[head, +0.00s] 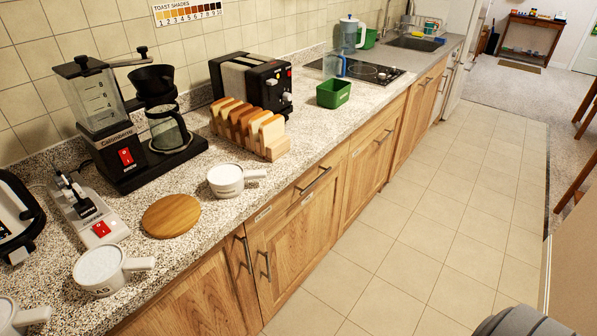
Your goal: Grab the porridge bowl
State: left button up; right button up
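Three white bowls with stubby side handles stand upright on the speckled counter. One bowl (226,181) is right of the round wooden board, with small dark lettering that I cannot read. A second bowl (99,271) is nearer, at the lower left, with lettering that seems to end in "AS" on its front. A third bowl (12,318) is cut off by the left edge at the bottom. I cannot tell which one is the porridge bowl. Neither of my grippers shows in the head view.
A round wooden board (171,216), a small device with a red switch (100,226), a coffee maker (120,140), a toast rack (250,128) and a toaster (248,82) crowd the counter. A green tub (333,93) stands farther along. The tiled floor (430,220) is clear.

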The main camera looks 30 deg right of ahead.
aim_at(226, 180)
jog(key=z, duration=2.2)
jog(key=i, duration=3.2)
jog(key=u, duration=3.4)
jog(key=i, duration=0.5)
jog(key=u, duration=0.05)
